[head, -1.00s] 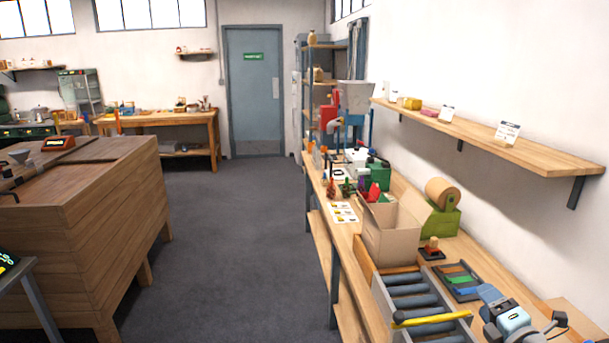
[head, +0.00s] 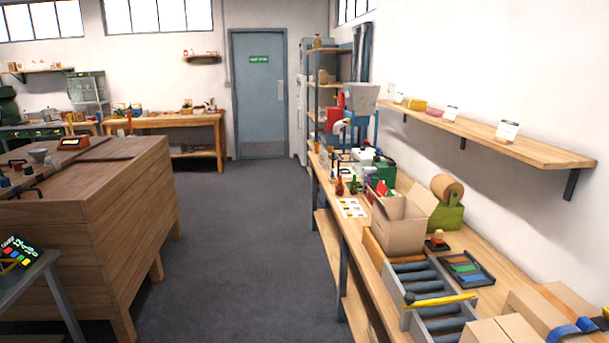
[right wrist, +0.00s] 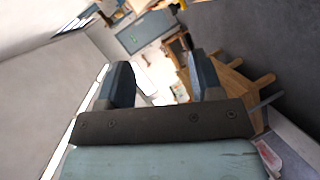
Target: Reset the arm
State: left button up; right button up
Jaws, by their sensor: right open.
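My right gripper (right wrist: 162,82) shows in the right wrist view. Its two dark blue-grey fingers stand apart with nothing between them. Its pale blue body fills the bottom of that view. The fingers point out into the room, with a door (right wrist: 150,32) and wooden furniture beyond, and touch nothing I can see. Neither gripper shows in the head view now. My left gripper is in no view.
A long workbench (head: 487,248) runs along the right wall with an open cardboard box (head: 400,226), a roller tray (head: 405,310) with a yellow-handled tool (head: 440,299), and cartons (head: 490,332). A wooden counter (head: 125,220) stands left. The grey floor (head: 245,230) between is clear.

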jog(key=s+a+f+m+g+y, duration=0.1)
jog(key=s+a+f+m+g, duration=0.2)
jog(key=s, duration=0.5)
jog(key=s+a+f+m+g+y, duration=0.1)
jog(key=s+a+m+g, duration=0.3)
jog(key=s, duration=0.4)
jog(key=s+a+f+m+g+y, duration=0.1)
jog(key=s+a+f+m+g, duration=0.2)
jog(key=s, duration=0.5)
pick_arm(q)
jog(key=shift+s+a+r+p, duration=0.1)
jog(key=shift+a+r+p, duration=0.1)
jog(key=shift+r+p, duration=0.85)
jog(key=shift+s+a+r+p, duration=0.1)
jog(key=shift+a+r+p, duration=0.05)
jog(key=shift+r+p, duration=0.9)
pick_arm(e)
jog(key=w+a+f+t+y, duration=0.2)
jog(key=w+a+f+t, duration=0.3)
jog(key=f, duration=0.3)
jog(key=shift+w+a+t+y, duration=0.35)
jog(key=shift+a+t, duration=0.3)
jog(key=shift+t, duration=0.25)
